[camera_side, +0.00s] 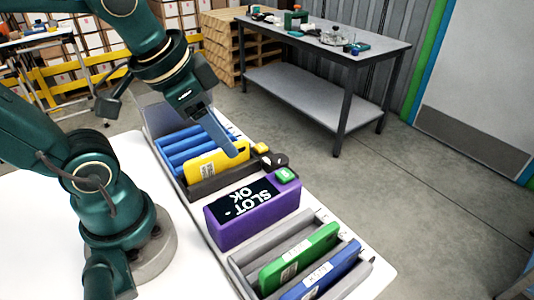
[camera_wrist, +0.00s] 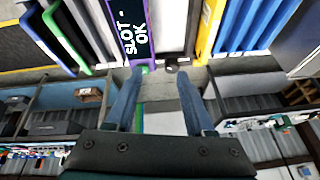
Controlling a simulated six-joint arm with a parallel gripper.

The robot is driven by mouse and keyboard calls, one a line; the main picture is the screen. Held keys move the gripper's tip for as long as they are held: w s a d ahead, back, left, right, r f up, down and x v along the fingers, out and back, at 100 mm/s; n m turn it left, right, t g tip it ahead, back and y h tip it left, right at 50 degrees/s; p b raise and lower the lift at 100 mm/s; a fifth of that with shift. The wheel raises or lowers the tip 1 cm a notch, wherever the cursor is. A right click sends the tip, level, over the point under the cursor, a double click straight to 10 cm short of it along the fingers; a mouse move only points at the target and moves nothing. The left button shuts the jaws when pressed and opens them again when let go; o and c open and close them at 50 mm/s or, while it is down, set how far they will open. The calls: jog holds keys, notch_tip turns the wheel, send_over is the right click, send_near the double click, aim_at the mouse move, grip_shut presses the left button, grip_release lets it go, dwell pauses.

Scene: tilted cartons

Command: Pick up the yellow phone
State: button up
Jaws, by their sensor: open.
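The yellow phone (camera_side: 212,164) stands on edge, leaning, in a slot of the back rack, with a white label on its face. It also shows as a yellow strip at the upper right in the wrist view (camera_wrist: 208,28). My gripper (camera_side: 232,151) points down and hangs over the phone's right end in the side view, partly covering it. In the wrist view the two blue-grey fingers (camera_wrist: 160,74) are spread apart with nothing between them. The phone lies beyond and to the right of the fingertips there. Whether a finger touches the phone cannot be told.
A purple box (camera_side: 232,226) reading "SLOT-OK" stands beside the phone's rack. Blue dividers (camera_side: 187,143) fill the slots behind. Green (camera_side: 300,257) and blue (camera_side: 322,278) phones lean in the front rack.

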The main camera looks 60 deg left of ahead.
jog(key=w+a+f+g, duration=0.3)
jog(key=a, duration=0.2)
jog(key=n+g, duration=0.2)
send_over(217, 151)
notch_tip(217, 151, down, 4)
jog(key=shift+w+d+r, duration=0.15)
jog(key=shift+r, duration=0.05)
jog(key=shift+s+a+f, duration=0.2)
jog(key=shift+f, duration=2.6)
grip_shut()
